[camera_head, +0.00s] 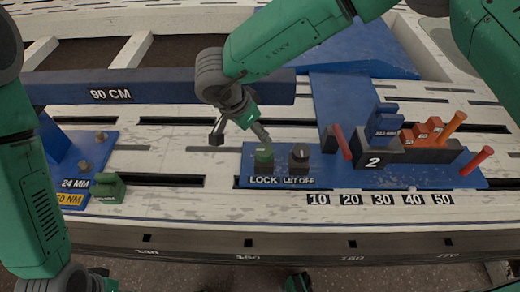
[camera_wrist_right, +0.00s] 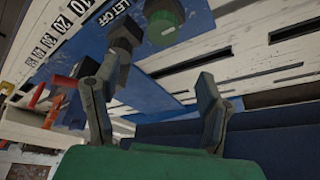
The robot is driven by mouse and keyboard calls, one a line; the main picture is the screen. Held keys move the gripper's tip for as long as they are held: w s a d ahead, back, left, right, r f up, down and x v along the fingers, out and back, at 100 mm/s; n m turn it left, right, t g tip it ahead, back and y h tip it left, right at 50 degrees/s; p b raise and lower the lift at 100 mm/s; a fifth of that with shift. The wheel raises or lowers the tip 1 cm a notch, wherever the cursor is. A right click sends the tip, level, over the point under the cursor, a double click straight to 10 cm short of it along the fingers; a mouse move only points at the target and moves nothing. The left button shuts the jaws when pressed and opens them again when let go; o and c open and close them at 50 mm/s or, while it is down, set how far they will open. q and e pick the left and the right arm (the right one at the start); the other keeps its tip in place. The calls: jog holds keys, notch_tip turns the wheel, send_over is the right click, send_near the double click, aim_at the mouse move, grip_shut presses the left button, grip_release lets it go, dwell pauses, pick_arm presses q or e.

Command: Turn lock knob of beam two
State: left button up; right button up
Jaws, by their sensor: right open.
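The green LOCK knob (camera_head: 264,157) stands on the blue base plate (camera_head: 330,176), left of the dark LET OFF knob (camera_head: 299,157). A dark block marked 2 (camera_head: 374,163) sits on the same plate. My right gripper (camera_head: 238,132) is open and empty, just above and left of the LOCK knob; one finger overlaps the knob's upper edge, and contact is unclear. In the right wrist view, the green knob (camera_wrist_right: 165,30) lies beyond the spread fingers (camera_wrist_right: 152,90), beside the LET OFF knob (camera_wrist_right: 124,40). My left gripper (camera_head: 88,282) is partly cut off at the bottom left.
A dark blue beam marked 90 CM (camera_head: 150,87) runs behind the plate. Red and orange handles (camera_head: 450,128) stand at the right, above a scale from 10 to 50. Another blue plate (camera_head: 95,160) with a green block lies at left. Slotted white bench surface lies between.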

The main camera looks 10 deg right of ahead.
aim_at(264, 150)
jog(key=b+x, duration=0.1)
jog(key=x, duration=0.1)
jog(key=a+b+x, duration=0.1)
jog(key=x, duration=0.2)
jog(key=b+x, duration=0.1)
jog(key=x, duration=0.2)
jog(key=shift+a+f, duration=0.2)
jog(key=b+x, duration=0.1)
jog(key=x, duration=0.1)
jog(key=d+b+x, duration=0.1)
jog(key=x, duration=0.2)
jog(key=shift+b, duration=0.3)
jog(key=shift+a, duration=0.15)
jog(key=shift+c, duration=0.8)
jog(key=c, duration=1)
